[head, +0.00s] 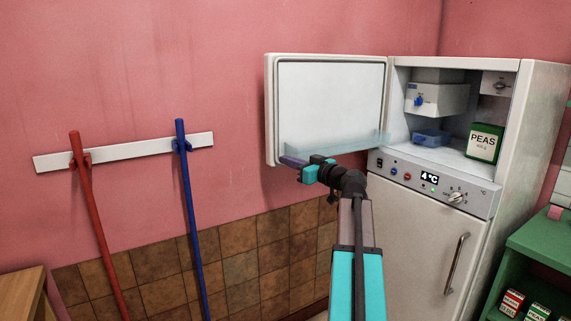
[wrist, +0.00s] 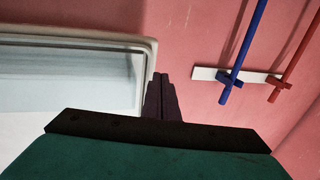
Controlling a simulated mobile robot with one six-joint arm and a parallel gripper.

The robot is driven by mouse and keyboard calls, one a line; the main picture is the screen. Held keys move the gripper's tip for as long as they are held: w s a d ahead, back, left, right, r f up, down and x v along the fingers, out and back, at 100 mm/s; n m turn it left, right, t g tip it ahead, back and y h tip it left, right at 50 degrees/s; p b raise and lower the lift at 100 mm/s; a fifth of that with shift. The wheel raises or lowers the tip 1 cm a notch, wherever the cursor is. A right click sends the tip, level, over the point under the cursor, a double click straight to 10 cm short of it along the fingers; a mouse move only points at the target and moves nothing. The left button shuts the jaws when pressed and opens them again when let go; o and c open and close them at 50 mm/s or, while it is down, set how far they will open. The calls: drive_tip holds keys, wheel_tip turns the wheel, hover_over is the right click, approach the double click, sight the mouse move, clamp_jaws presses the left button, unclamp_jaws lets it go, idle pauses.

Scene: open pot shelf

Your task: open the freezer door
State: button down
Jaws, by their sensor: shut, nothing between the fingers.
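The freezer door (head: 330,100) is the upper door of a white fridge-freezer. It stands wide open, swung out to the left, with its inner face and clear shelf showing. The freezer compartment (head: 455,145) is open to view. My gripper (head: 285,160) is shut and empty, close to the lower left part of the door in the head view; I cannot tell whether it touches. In the wrist view my gripper (wrist: 158,80) points up beside the rounded edge of the door (wrist: 135,85).
A green PEAS box (head: 485,142) and a blue tray (head: 431,138) are in the compartment. The lower door (head: 425,230) is shut. A red pole (head: 90,210) and blue pole (head: 188,210) hang on a wall rail. A green shelf (head: 540,240) stands at right.

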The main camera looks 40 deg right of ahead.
drive_tip(key=s+a, duration=0.1)
drive_tip(key=s, duration=0.7)
drive_tip(key=shift+s+a+b, duration=0.3)
drive_tip(key=shift+s+b, duration=0.1)
